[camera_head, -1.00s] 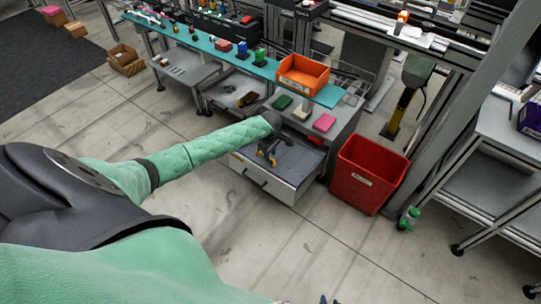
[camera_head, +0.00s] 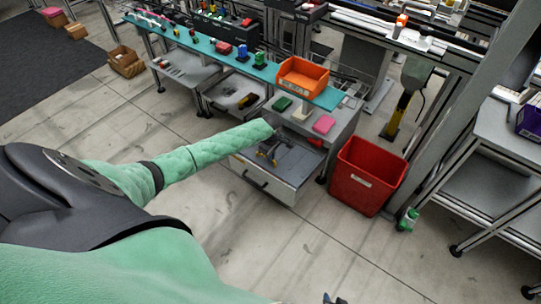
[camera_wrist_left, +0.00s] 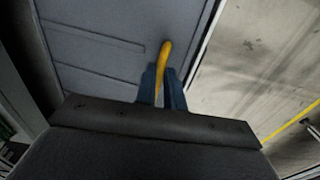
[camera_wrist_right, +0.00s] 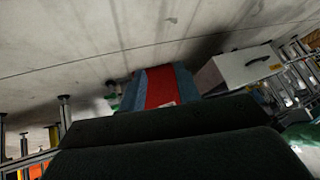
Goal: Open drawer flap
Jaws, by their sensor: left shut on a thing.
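The grey drawer (camera_head: 285,178) under the workbench stands pulled out, with its black handle (camera_head: 256,181) on the front. A yellow curved piece (camera_head: 263,154) shows at the end of my left arm, over the drawer. In the left wrist view, my left gripper (camera_wrist_left: 162,85) is shut on the yellow curved piece (camera_wrist_left: 166,52), with a flat grey panel behind it. My right gripper (camera_wrist_right: 163,88) is open, with the red bin (camera_wrist_right: 163,90) showing between its blue fingers. Only a dark tip of it shows at the bottom of the head view. I cannot make out a separate flap.
The red bin (camera_head: 367,177) stands on the floor right of the drawer. A metal cart (camera_head: 490,170) stands at the right. The floor before the drawer is clear.

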